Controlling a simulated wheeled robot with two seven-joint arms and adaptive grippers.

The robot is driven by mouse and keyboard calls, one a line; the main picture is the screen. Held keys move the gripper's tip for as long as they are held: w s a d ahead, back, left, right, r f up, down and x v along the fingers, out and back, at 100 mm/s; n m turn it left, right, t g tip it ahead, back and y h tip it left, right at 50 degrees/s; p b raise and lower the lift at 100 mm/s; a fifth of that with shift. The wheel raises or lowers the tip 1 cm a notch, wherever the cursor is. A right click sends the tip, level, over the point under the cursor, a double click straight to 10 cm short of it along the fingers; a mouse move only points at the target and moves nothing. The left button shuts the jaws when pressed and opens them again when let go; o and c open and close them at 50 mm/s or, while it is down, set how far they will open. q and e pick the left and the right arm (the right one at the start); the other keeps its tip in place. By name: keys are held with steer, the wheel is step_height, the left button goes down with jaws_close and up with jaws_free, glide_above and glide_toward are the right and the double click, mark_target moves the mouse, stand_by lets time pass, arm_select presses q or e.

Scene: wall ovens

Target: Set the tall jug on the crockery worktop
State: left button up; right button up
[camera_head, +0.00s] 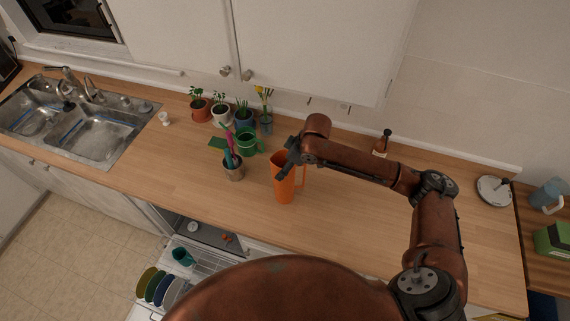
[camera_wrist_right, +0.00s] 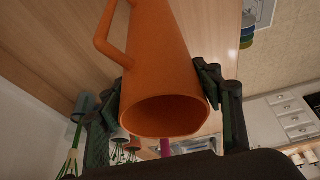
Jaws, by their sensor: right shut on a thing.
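The tall orange jug (camera_head: 286,184) is upright over the long wooden worktop (camera_head: 380,225), near its front edge. Its handle points to the right in the head view. I cannot tell whether its base touches the wood. My right gripper (camera_head: 288,160) is shut on the jug near its rim. In the right wrist view the jug (camera_wrist_right: 165,60) sits between the two fingers of the gripper (camera_wrist_right: 163,92), with its open mouth towards the camera. My left gripper is not in view.
A utensil pot (camera_head: 233,171) and a green mug (camera_head: 246,141) stand just left of the jug. Several potted plants (camera_head: 221,116) line the wall. A brown bottle (camera_head: 381,143) stands behind my arm. A dishwasher (camera_head: 190,265) with plates is open below. The worktop's front right is clear.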

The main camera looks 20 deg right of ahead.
steer(key=shift+w+f, duration=0.15)
steer(key=shift+w, duration=0.2)
steer(key=o, duration=1.4)
steer(key=shift+w+a+f, duration=0.1)
steer(key=shift+w+f, duration=0.15)
steer(key=shift+w, duration=0.05)
steer(key=shift+o, duration=2.1)
steer(key=shift+s+r, duration=0.2)
steer(key=shift+s, duration=0.15)
steer(key=shift+w+f, duration=0.1)
steer(key=shift+w, duration=0.15)
steer(key=b+v, duration=0.1)
steer(key=v, duration=0.9)
steer(key=shift+d+r, duration=0.2)
steer(key=shift+r, duration=0.1)
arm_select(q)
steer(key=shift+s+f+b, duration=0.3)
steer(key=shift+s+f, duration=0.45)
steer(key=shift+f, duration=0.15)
arm_select(e)
steer(key=shift+s+d+r, duration=0.15)
steer(key=shift+s+r, duration=0.1)
steer(key=shift+r, duration=0.45)
